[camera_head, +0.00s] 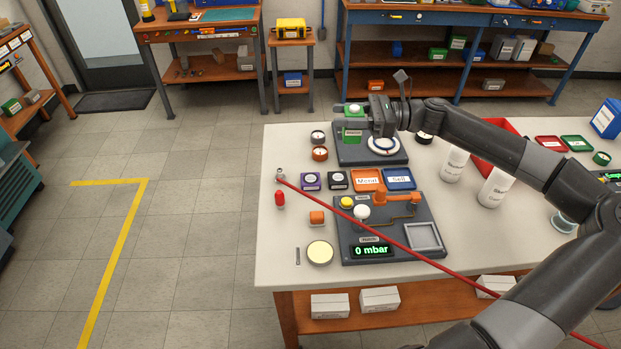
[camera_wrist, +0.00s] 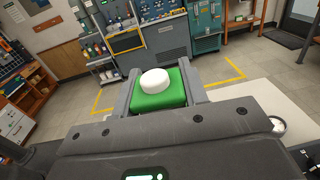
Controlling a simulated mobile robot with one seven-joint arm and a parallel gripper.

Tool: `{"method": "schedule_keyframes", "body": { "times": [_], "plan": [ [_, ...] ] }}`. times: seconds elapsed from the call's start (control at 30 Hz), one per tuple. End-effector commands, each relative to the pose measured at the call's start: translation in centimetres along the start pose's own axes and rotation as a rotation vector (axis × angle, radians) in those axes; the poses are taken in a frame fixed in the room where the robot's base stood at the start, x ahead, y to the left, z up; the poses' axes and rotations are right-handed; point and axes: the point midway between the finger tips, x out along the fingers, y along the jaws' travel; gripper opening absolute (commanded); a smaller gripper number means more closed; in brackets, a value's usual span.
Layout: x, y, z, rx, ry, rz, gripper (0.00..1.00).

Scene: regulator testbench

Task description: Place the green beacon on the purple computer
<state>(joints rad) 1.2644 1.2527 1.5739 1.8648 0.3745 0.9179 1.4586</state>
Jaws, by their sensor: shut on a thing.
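The green beacon (camera_head: 352,136), a green block with a white round top, is between the fingers of my gripper (camera_head: 353,114). In the wrist view the beacon (camera_wrist: 158,98) sits upright between both fingers of my gripper (camera_wrist: 160,92), which are shut on it. In the head view the near finger hides part of its body. It is over or in front of the dark panel at the back of the white table; the exact height is hard to tell. The purple computer (camera_head: 310,182), a small purple box with a round dial-like top, stands on the table's left part, nearer the viewer than the gripper.
A red rod (camera_head: 345,211) crosses the table. White bottles (camera_head: 454,165) stand to the right.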

Motion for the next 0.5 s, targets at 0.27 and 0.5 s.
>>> {"method": "schedule_keyframes", "body": {
  "times": [0.27,0.5],
  "plan": [
    [-1.5,1.7,-1.2,0.002,-0.004,0.072,0.14],
    [-1.3,1.6,-3.8,0.001,-0.001,0.071,0.14]
  ]
}}
